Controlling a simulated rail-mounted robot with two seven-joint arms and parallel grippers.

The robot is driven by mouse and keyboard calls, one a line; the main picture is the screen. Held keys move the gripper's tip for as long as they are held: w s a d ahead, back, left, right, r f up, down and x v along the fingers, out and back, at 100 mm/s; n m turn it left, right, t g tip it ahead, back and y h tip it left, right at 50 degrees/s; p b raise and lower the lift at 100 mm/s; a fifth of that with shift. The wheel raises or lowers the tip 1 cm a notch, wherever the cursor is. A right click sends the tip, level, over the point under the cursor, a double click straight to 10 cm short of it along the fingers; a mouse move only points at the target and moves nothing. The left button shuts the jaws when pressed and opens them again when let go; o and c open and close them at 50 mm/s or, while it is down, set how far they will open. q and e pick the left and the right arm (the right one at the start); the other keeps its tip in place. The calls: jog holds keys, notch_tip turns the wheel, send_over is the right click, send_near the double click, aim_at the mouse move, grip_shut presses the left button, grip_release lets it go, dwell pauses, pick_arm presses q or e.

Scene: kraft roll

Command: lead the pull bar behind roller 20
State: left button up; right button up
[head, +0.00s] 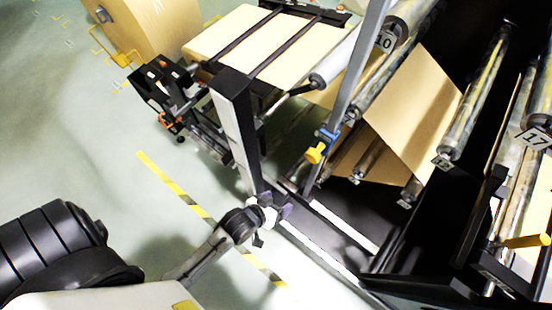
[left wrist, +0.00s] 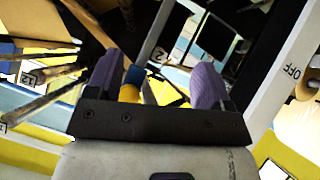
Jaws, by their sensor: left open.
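My left gripper (head: 270,208) is open and appears empty, low in front of the machine frame by a dark upright post. Its two purple-padded fingers also show in the left wrist view (left wrist: 166,88). A blue and yellow fitting (head: 318,150) sits on a grey upright, above and right of the gripper in the head view. A blue and yellow piece (left wrist: 131,84) also shows by the left finger in the left wrist view. I cannot make out the pull bar for certain. No label reading 20 is legible, so I cannot tell which roller it is. My right gripper is not in view.
Rollers labelled 10 (head: 385,41) and 17 (head: 534,137) stand in the machine. A brown kraft web (head: 418,108) slopes between rollers. A yellow rod (head: 526,241) juts out at right.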

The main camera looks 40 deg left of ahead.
pick_arm(q)
notch_tip(320, 180, up, 2)
jog(key=w+n+t, duration=0.2)
jog(key=t, duration=0.2)
jog(key=n+t, duration=0.3)
jog(key=t, duration=0.1)
send_near(310, 159)
jog(key=w+b, duration=0.1)
jog(key=w, duration=0.2)
jog(key=w+b, duration=0.2)
jog(key=w, duration=0.1)
jog(key=w+d+b, duration=0.1)
jog(key=w, duration=0.2)
jog(key=shift+w+r+b, duration=0.15)
jog(key=shift+w+b, duration=0.1)
jog(key=shift+b, duration=0.05)
jog(key=shift+w+r+b, duration=0.1)
jog(key=shift+w+b, duration=0.2)
jog(key=shift+w, duration=0.6)
